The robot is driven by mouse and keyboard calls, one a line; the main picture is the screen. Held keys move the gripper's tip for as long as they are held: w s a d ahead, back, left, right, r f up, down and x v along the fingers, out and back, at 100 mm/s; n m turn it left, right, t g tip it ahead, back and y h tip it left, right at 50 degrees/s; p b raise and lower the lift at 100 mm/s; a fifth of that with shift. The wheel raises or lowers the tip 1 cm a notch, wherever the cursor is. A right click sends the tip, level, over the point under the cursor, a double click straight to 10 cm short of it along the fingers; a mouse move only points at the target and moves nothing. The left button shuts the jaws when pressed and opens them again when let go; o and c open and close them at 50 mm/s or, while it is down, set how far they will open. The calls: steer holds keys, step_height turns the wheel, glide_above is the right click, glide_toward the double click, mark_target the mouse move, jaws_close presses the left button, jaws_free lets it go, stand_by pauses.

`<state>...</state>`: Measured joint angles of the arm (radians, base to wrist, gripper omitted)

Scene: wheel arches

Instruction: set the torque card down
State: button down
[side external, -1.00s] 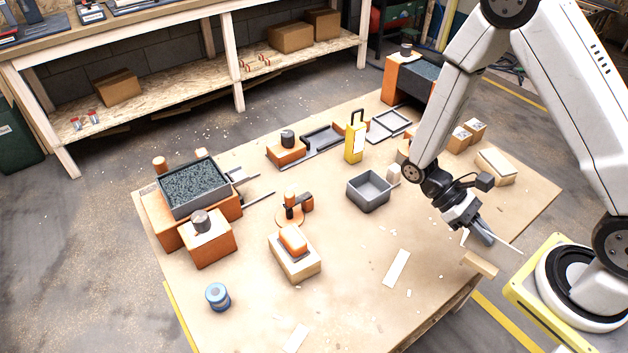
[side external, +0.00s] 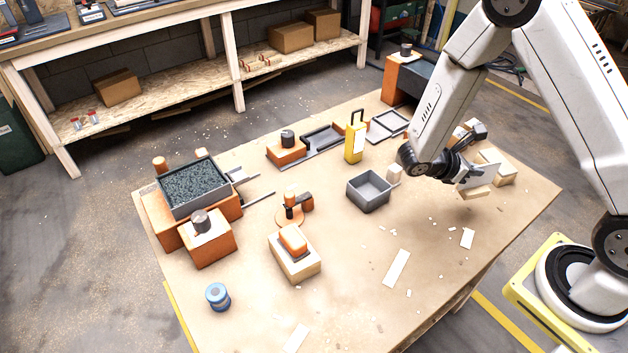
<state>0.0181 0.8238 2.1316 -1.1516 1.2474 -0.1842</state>
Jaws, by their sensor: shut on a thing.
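The torque card (side external: 484,174) appears as a pale upright panel with a light wooden foot (side external: 475,193) below it, on the right side of the table. My gripper (side external: 468,176) is shut on the card from its left side, and its fingers hide part of the panel. The foot is just left of a low wooden block with a pale top (side external: 499,169). I cannot tell whether the foot touches the table or hangs slightly above it.
A grey open bin (side external: 369,193) and a small pale block (side external: 394,173) stand left of my gripper. A yellow case with a black handle (side external: 355,142) is farther back. A white slip (side external: 467,239) lies in front on the table (side external: 440,270), whose right front area is mostly clear.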

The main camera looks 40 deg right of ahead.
steer(key=w+d+r+n+t, duration=0.1)
steer(key=w+d+n+t, duration=0.1)
steer(key=w+n+t, duration=0.4)
steer(key=shift+m+g+h, duration=0.4)
steer(key=shift+m+g, duration=0.2)
steer(key=shift+m, duration=0.3)
steer(key=shift+w+a+f, duration=0.1)
steer(key=shift+w+f, duration=0.05)
steer(key=shift+f, duration=1)
steer(key=shift+w+a+f, duration=0.1)
steer(key=shift+w+f, duration=0.05)
steer(key=shift+f, duration=0.95)
steer(key=shift+f, duration=1.75)
steer(key=shift+f, duration=0.15)
steer(key=c, duration=0.8)
jaws_free()
